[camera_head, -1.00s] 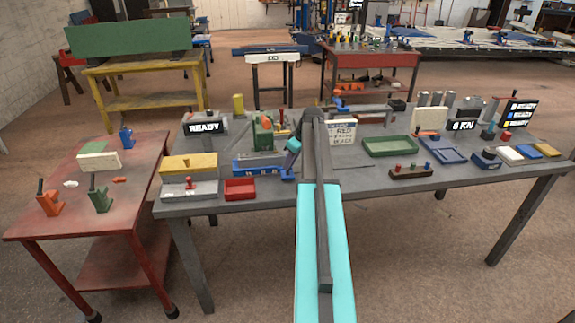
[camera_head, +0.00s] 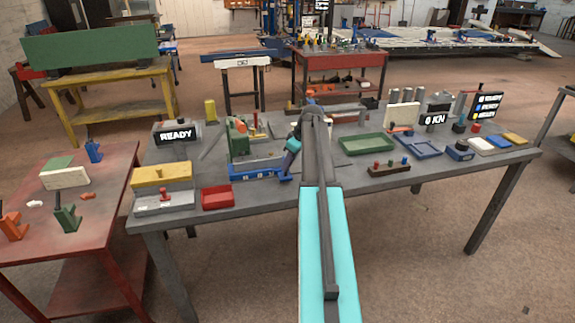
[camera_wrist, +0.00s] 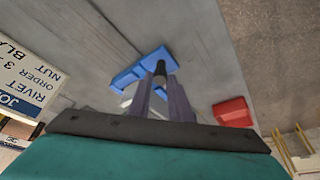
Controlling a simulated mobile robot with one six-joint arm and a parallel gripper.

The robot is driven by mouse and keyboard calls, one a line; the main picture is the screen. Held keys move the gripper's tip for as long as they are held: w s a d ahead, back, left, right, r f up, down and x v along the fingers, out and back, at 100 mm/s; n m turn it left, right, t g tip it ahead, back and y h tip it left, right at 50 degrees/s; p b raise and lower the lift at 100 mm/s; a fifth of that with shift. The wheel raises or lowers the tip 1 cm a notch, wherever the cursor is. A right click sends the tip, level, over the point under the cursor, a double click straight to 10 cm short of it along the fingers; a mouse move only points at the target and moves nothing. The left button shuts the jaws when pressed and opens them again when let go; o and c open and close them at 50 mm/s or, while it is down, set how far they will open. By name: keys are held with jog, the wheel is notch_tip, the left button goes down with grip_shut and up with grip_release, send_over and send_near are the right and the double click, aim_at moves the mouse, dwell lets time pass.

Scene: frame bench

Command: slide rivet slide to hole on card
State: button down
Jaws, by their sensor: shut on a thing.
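The rivet slide is a blue, letter-marked piece (camera_head: 258,170) at the front of a green machine (camera_head: 238,140) on the grey bench. Blue parts (camera_wrist: 145,66) also show in the wrist view, at the fingertips. My gripper (camera_wrist: 160,78) is shut on a small dark-topped post there, which I take as the slide's handle. In the head view my gripper (camera_head: 286,174) is at the slide's right end. The job card (camera_wrist: 28,80), with rivet, order and nut text, is at the left of the wrist view. My arm hides it in the head view. Which hole the slide is at cannot be read.
A red tray (camera_head: 217,197) lies left of the slide, beside a yellow-topped box (camera_head: 162,175). A green tray (camera_head: 368,144) and a brown peg block (camera_head: 389,168) are to the right. The bench front between red tray and peg block is mostly clear.

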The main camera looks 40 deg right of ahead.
jog(key=shift+d, duration=0.1)
jog(key=c, duration=1.8)
grip_release()
jog(key=shift+c, duration=0.2)
jog(key=shift+o, duration=1.1)
jog(key=shift+a, duration=0.2)
jog(key=shift+r, duration=0.15)
jog(key=shift+s+r, duration=0.15)
jog(key=b+v, duration=0.3)
jog(key=v, duration=1)
jog(key=shift+b, duration=0.3)
